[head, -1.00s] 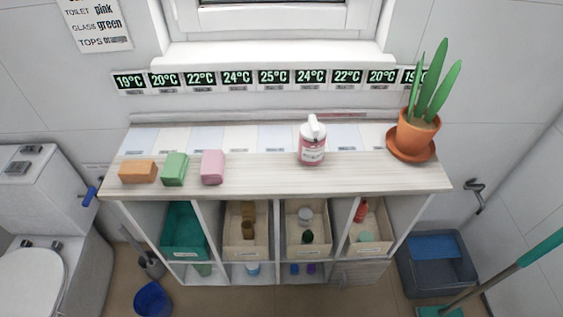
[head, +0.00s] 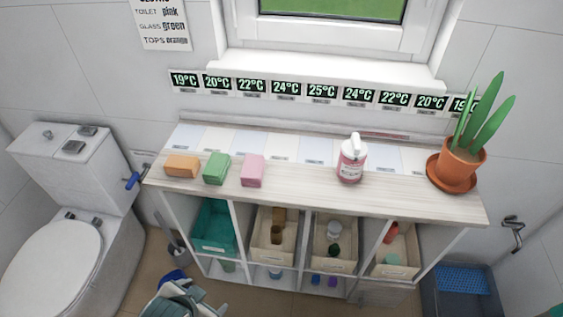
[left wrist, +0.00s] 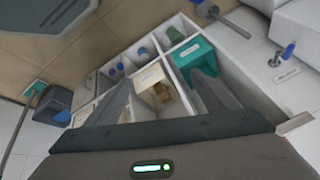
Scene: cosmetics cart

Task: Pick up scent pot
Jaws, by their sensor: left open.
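No label marks the scent pot, so I cannot tell for sure which item it is. Small brown pots (head: 275,234) stand in a beige bin (head: 262,256) of the cart's upper row. They also show in the left wrist view (left wrist: 162,91), between my fingers and beyond them. Another beige bin holds a grey-white pot (head: 333,230) and a dark green one (head: 333,250). My left gripper (head: 183,293) is at the bottom of the head view, low in front of the cart. In the left wrist view (left wrist: 159,80) its fingers are apart and empty.
A teal bin (head: 214,241) is left of the brown pots' bin. Soap blocks, a pink pump bottle (head: 350,162) and a potted plant (head: 462,158) stand on the cart top (head: 300,190). A toilet (head: 62,250) is at left, and a grey-blue tub (head: 462,290) at right.

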